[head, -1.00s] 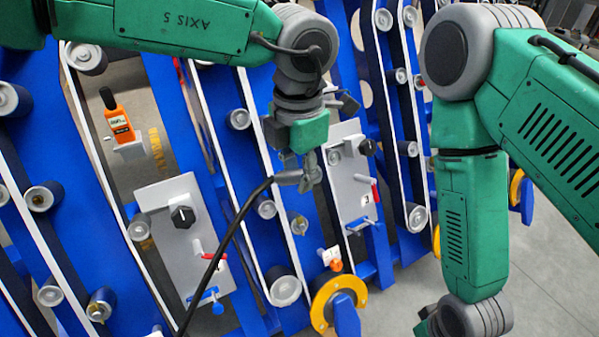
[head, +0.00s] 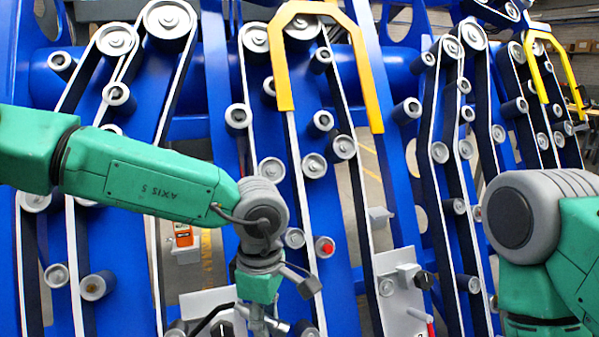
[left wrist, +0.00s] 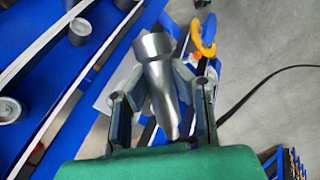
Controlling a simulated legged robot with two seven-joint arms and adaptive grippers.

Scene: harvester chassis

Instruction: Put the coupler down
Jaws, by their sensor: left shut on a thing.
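The coupler (left wrist: 154,58) is a grey metal piece with a wide round collar and a narrower body. In the left wrist view it lies between the fingers of my left gripper (left wrist: 160,90), which is shut on it. In the head view my left gripper (head: 262,322) hangs at the bottom edge, in front of the panels. Its fingertips and the coupler are partly cut off there. A black hose (left wrist: 258,86) runs off to the right in the left wrist view. My right gripper is outside both current views.
Blue frame plates with belts and grey rollers (head: 271,169) fill the background. A yellow bracket (head: 283,75) stands at upper middle. A grey panel (head: 400,305) with a black knob and red lever is right of my left gripper. An orange meter (head: 184,236) sits to the left.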

